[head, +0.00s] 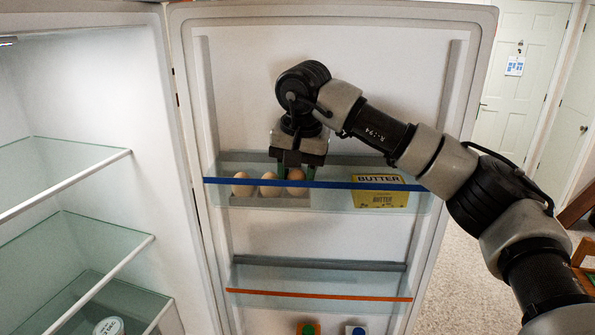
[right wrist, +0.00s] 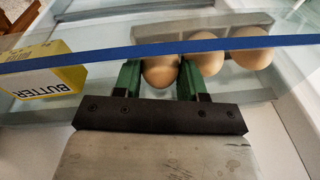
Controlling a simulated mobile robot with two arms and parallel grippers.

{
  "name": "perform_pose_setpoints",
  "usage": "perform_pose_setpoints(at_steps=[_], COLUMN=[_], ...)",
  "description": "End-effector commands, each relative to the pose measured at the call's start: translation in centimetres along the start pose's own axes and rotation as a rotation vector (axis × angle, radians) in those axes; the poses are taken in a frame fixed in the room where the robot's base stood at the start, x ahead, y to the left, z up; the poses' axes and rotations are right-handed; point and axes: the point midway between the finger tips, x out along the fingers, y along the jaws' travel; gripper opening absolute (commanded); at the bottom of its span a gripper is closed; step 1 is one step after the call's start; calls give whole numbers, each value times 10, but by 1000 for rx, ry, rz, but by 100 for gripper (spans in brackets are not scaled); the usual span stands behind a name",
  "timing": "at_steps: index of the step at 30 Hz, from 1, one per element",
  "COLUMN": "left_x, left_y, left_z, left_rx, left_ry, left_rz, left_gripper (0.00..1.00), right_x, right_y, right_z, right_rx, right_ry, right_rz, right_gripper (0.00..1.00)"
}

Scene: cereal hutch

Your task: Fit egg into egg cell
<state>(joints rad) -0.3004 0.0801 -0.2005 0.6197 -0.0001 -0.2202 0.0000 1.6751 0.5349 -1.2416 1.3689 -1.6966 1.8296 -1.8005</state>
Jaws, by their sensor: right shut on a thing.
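My right gripper (head: 293,172) points down into the upper fridge door shelf. It is shut on the rightmost egg (head: 296,182) of a row of three brown eggs. In the right wrist view the green fingers stand on both sides of this egg (right wrist: 160,70). The other two eggs, a middle one (head: 269,184) and a left one (head: 242,184), sit in the grey egg holder (head: 270,202). The held egg is at the holder's end, level with its neighbours. The blue shelf edge crosses in front, and I cannot tell whether the egg's underside touches the cell. My left gripper is not in view.
A yellow butter box (head: 380,192) stands on the same shelf to the right, apart from the gripper. The blue-edged rail (head: 330,185) runs along the shelf front. A lower orange-edged shelf (head: 320,294) is below. Glass fridge shelves (head: 70,180) are at the left.

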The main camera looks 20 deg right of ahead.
Motion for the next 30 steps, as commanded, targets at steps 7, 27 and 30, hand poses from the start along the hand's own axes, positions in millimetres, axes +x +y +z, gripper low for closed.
perform_pose_setpoints(at_steps=[7, 27, 30], left_x=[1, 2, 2], left_y=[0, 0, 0], left_z=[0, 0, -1], left_rx=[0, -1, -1], left_ry=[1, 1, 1], left_rz=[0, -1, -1], left_gripper=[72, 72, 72], right_x=[3, 6, 6], right_y=[0, 1, 1], right_z=[0, 0, 0], right_rx=[0, 0, 0], right_ry=[0, 0, 0], right_rz=[0, 0, 0], right_gripper=[30, 44, 60])
